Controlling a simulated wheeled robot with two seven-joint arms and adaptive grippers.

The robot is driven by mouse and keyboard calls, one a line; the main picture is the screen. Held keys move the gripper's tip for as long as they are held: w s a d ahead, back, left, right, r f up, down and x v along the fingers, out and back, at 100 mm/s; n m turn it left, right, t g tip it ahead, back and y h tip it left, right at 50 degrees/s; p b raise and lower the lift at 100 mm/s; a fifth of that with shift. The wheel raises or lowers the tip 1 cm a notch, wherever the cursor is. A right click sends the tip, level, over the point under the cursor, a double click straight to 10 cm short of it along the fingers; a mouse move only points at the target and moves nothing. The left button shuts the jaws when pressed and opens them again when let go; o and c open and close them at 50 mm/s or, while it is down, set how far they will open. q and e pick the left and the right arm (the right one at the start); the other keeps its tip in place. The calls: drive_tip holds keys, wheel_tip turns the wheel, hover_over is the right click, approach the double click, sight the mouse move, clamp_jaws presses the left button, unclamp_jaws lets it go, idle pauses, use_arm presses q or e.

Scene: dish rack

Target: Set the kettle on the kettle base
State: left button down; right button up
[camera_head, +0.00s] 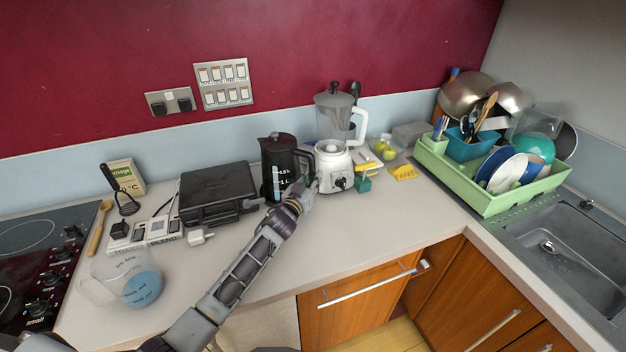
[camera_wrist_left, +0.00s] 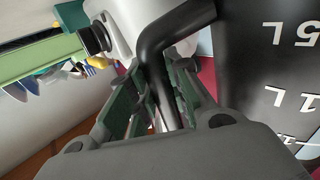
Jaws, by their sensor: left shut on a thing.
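The black kettle (camera_head: 283,162) stands upright at the back of the counter, between a black grill and a white blender. Its dark body with white level marks fills the right of the left wrist view (camera_wrist_left: 270,75). My left gripper (camera_head: 305,190) is at the kettle's right side. In the left wrist view, its green-padded fingers (camera_wrist_left: 160,105) are shut around the black kettle handle (camera_wrist_left: 160,65). I cannot make out the kettle base; the kettle's underside is hidden, so I cannot tell what it rests on. My right gripper is not in view.
The blender (camera_head: 335,145) stands close to the right of the kettle, and the grill (camera_head: 218,190) is to its left. A measuring jug (camera_head: 112,275) is at the front left. A green dish rack (camera_head: 480,195) stands by the sink. The counter right of my left arm is clear.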

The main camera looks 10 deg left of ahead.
use_arm(q)
drive_tip(key=shift+r, duration=0.15)
drive_tip(key=c, duration=1.6)
unclamp_jaws()
drive_tip(key=shift+s+f, duration=0.1)
drive_tip(key=shift+f, duration=0.3)
drive_tip(key=shift+s+a+r, duration=0.1)
drive_tip(key=shift+s+r, duration=0.05)
drive_tip(key=shift+s, duration=0.5)
drive_tip(key=s+p, duration=0.1)
drive_tip(key=s, duration=0.2)
drive_tip(key=s+a+p, duration=0.1)
drive_tip(key=s, duration=0.2)
drive_tip(key=s+a+p, duration=0.1)
drive_tip(key=s+p, duration=0.1)
drive_tip(key=s, duration=0.1)
drive_tip(key=shift+s, duration=0.25)
drive_tip(key=shift+d, duration=0.1)
